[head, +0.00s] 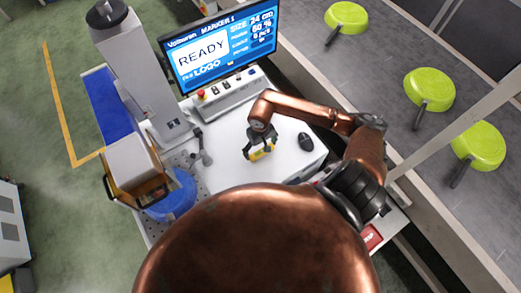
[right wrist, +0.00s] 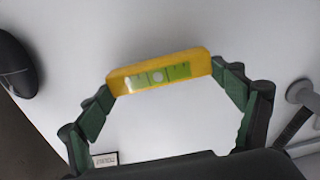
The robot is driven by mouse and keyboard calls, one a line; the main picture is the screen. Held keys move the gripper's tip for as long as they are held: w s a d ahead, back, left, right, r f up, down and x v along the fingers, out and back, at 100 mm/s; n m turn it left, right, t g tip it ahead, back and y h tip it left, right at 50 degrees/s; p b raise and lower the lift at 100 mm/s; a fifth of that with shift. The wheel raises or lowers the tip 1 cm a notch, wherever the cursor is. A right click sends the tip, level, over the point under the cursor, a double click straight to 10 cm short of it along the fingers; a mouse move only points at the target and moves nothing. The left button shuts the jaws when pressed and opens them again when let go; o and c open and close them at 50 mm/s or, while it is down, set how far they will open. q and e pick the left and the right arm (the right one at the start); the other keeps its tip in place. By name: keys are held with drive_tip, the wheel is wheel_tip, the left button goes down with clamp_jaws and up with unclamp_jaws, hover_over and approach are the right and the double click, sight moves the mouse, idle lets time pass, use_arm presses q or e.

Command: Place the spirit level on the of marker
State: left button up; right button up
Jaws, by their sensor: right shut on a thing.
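The spirit level (right wrist: 160,72) is a small yellow block with a green vial strip, held crosswise at the fingertips in the right wrist view. It also shows in the head view (head: 262,153), over the white table top. My right gripper (head: 259,147) is shut on it; the fingers press its two ends in the right wrist view (right wrist: 165,82). Its height above the table is hard to tell. The marker (head: 155,80) appears as a tall grey machine left of a screen (head: 222,45) reading "MARKER 1" and "READY". My left gripper does not show.
A black mouse (head: 306,141) lies on the white table (head: 290,165) right of my gripper. A control box (head: 225,93) with buttons stands behind. A grey jointed stand (head: 201,147) is to the left. Green pans (head: 430,88) lie on the conveyor at right.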

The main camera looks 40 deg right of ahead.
drive_tip(key=shift+f, duration=0.95)
drive_tip(key=shift+f, duration=0.1)
drive_tip(key=o, duration=1.1)
